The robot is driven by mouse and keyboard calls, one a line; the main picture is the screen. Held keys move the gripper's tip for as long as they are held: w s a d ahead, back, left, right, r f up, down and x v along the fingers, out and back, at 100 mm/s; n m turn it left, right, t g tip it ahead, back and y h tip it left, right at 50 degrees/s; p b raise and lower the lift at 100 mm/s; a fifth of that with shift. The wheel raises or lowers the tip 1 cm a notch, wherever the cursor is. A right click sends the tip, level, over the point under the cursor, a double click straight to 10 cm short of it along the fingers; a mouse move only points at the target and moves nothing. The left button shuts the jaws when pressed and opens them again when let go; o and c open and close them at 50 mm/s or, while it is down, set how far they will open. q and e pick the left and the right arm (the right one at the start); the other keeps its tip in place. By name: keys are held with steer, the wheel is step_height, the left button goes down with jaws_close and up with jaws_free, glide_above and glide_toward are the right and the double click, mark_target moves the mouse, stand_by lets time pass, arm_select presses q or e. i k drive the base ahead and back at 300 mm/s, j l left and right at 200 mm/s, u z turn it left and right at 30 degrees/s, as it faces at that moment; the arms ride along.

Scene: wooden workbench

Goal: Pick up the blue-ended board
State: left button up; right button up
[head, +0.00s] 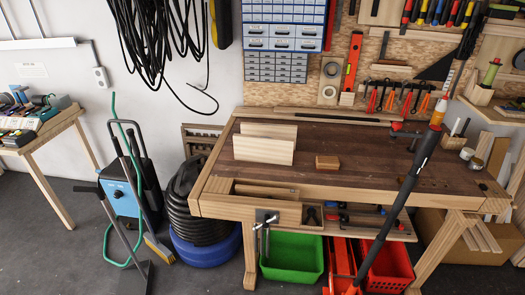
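Two light wooden boards (263,149) stand on edge, one behind the other, on the left part of the workbench top (380,165). A small brown wooden block (327,162) lies to their right. I see no blue end on any of these pieces, so I cannot tell which is the blue-ended board. Neither of my grippers is in view.
A long black-handled tool with an orange part (420,150) slants across the bench's right side. A red-handled clamp (408,130) and small jars (460,143) are at the right. Green (291,258) and red (388,265) crates stand below. The middle front of the top is clear.

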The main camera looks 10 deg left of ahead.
mark_target(274, 130)
steer(key=i+u, duration=0.15)
steer(key=u, duration=0.3)
steer(key=i+l+u, duration=0.1)
steer(key=u, duration=0.35)
steer(key=i+l+u, duration=0.1)
steer(key=l+u, duration=0.15)
steer(key=u, duration=0.2)
